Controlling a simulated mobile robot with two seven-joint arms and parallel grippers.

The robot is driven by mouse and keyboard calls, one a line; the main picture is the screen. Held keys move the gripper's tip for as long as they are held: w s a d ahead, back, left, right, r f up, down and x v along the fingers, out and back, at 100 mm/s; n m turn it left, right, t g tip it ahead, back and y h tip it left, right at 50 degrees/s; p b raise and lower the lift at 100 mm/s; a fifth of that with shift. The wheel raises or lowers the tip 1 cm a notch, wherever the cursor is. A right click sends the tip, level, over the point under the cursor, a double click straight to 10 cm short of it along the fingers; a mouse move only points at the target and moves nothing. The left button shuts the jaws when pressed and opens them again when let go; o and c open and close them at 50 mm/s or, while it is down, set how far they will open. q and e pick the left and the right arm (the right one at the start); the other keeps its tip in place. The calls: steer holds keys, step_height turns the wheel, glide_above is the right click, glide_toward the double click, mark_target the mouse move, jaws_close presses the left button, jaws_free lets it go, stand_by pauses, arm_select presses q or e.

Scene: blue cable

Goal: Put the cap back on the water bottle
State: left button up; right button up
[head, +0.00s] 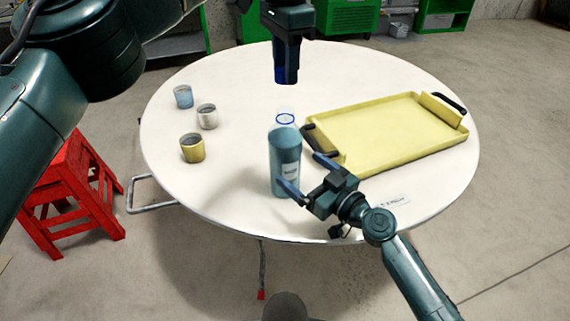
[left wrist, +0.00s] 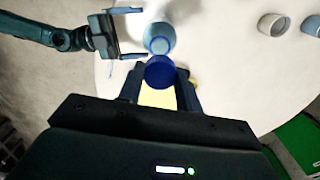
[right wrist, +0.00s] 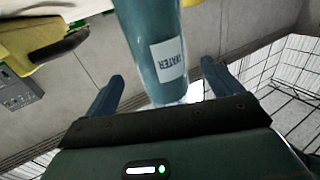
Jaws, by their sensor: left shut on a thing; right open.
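A blue-grey water bottle (head: 285,165) stands upright near the table's front, with a clear, blue-rimmed top. It shows below the cap in the left wrist view (left wrist: 158,32), and its WATER label shows in the right wrist view (right wrist: 150,50). My left gripper (head: 287,78) points down above and beyond the bottle, shut on the dark blue cap (left wrist: 159,72); its fingers partly hide the cap in the head view. My right gripper (head: 305,173) is open at the bottle's right side. The bottle appears between its fingers in the right wrist view, with no clear contact.
A yellow tray (head: 385,134) with black handles lies right of the bottle. A blue cup (head: 183,97), a white cup (head: 207,117) and a yellow cup (head: 192,149) stand at the left of the round white table (head: 235,210). A red stool (head: 72,190) stands left of it.

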mark_target(285, 158)
steer(key=x, duration=0.6)
steer(key=shift+w+a, duration=0.2)
steer(key=shift+a, duration=0.1)
steer(key=shift+c, duration=0.3)
steer(key=c, duration=1.4)
arm_select(q)
steer(key=shift+f, duration=2.45)
steer(key=shift+f, duration=0.1)
steer(key=shift+f, duration=0.8)
steer(key=shift+f, duration=0.55)
